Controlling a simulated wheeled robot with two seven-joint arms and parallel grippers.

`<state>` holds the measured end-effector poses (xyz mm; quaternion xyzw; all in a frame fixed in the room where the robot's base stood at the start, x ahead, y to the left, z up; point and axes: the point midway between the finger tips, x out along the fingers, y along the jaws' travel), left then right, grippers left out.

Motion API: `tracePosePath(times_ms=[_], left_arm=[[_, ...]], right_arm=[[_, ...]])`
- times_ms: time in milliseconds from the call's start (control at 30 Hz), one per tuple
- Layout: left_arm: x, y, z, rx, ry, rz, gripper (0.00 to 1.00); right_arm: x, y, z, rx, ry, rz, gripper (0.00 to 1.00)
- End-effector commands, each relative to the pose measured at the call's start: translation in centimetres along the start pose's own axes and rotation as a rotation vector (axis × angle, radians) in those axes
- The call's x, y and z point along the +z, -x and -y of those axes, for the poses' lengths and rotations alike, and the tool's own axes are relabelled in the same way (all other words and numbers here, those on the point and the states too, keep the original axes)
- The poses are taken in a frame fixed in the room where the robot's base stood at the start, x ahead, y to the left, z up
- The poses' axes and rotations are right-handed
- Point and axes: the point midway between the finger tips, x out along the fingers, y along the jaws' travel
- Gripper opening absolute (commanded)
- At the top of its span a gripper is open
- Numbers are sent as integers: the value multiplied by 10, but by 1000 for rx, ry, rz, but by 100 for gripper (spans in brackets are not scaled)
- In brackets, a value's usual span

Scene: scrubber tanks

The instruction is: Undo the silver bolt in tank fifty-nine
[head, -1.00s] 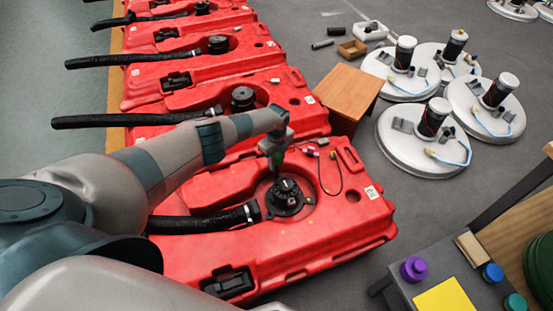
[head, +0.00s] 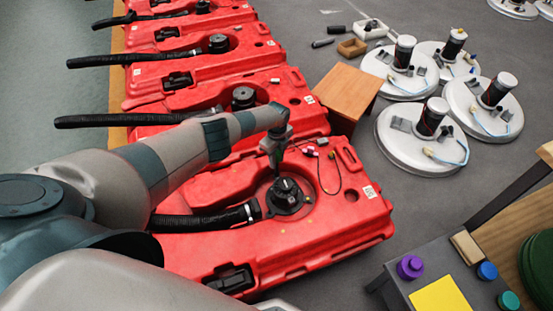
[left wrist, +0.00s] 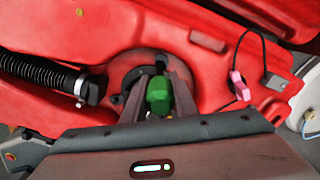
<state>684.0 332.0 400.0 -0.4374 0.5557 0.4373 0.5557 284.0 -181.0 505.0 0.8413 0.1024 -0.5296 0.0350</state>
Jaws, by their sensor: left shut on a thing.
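The near red tank (head: 320,235) has a round black fitting (head: 287,195) in its recess, also visible in the left wrist view (left wrist: 122,82). A white label (head: 370,192) is on the tank; its number is too small to read surely. My left gripper (head: 277,165) is above the fitting, pointing down. In the left wrist view my left gripper (left wrist: 160,78) is shut on a green piece (left wrist: 159,96), which stands out before the fitting. I cannot make out the silver bolt; the fingers and the green piece hide part of the fitting. My right gripper is not in view.
A thin cable with a pink plug (left wrist: 238,86) lies right of the recess. More red tanks stand behind. A wooden stool (head: 347,90) and a grey table (head: 395,290) with coloured knobs stand to the right.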

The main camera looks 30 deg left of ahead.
Motion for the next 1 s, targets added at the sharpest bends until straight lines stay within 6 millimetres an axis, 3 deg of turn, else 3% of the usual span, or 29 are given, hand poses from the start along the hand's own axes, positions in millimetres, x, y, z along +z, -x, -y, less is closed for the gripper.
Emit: tracePosePath(times_ms=[467,1000], left_arm=[[1,0,0,0,-60,1,0],[1,-2,1,-1,-698,1,0]], right_arm=[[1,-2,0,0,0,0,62],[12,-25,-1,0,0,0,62]])
